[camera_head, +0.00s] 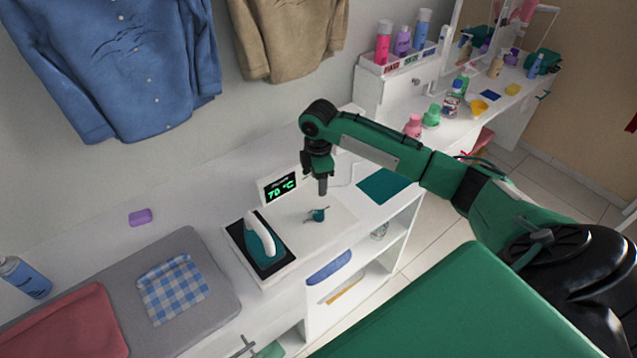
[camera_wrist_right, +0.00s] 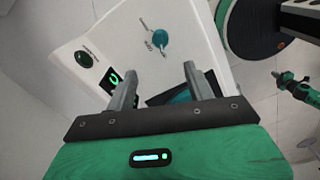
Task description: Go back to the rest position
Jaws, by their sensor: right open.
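My right gripper (camera_head: 322,188) is open and empty, pointing down above the white iron station (camera_head: 335,228), near its teal dial (camera_head: 318,215). In the right wrist view its two fingers (camera_wrist_right: 160,80) are spread apart with nothing between them, and the dial (camera_wrist_right: 160,37) shows beyond them. The display (camera_head: 281,188) reads 70 °C. A white and teal iron (camera_head: 262,238) rests on its dark pad left of the dial. My left gripper (camera_head: 244,346) shows only in small part at the bottom edge, low in front of the shelf; its jaws are unclear.
A grey ironing mat (camera_head: 215,285) holds a checked cloth (camera_head: 172,288) and a red cloth (camera_head: 70,325). A spray can (camera_head: 24,277) and a purple block (camera_head: 140,217) stand nearby. Bottles (camera_head: 453,97) stand on the dresser at back right. Clothes (camera_head: 115,60) hang above.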

